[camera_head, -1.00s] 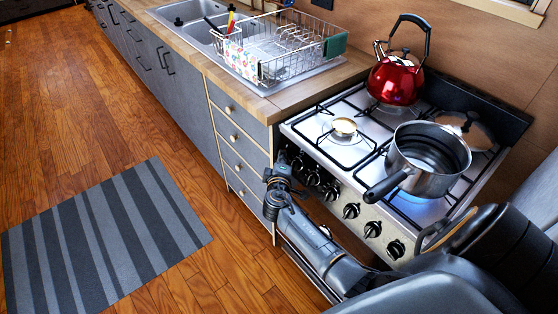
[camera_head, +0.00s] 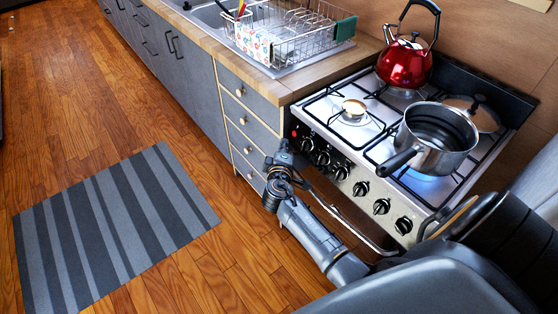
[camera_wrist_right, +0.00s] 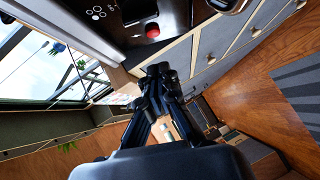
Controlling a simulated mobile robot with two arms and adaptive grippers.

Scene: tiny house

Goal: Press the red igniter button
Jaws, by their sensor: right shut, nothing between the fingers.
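The red igniter button (camera_head: 294,133) is a small red dot at the left end of the stove's front control panel. It shows larger in the right wrist view (camera_wrist_right: 152,30), on the dark panel beyond my fingertips and apart from them. My right gripper (camera_head: 282,150) is in front of the drawers, just below and left of the button. In the right wrist view the right gripper (camera_wrist_right: 158,70) has its fingers together, with nothing between them. My left gripper is not in view.
Several black knobs (camera_head: 360,188) line the panel right of the button. An oven handle (camera_head: 345,222) runs below. A saucepan (camera_head: 438,137) sits over a lit burner, and a red kettle (camera_head: 404,65) stands behind it. Drawers (camera_head: 244,118) adjoin the stove.

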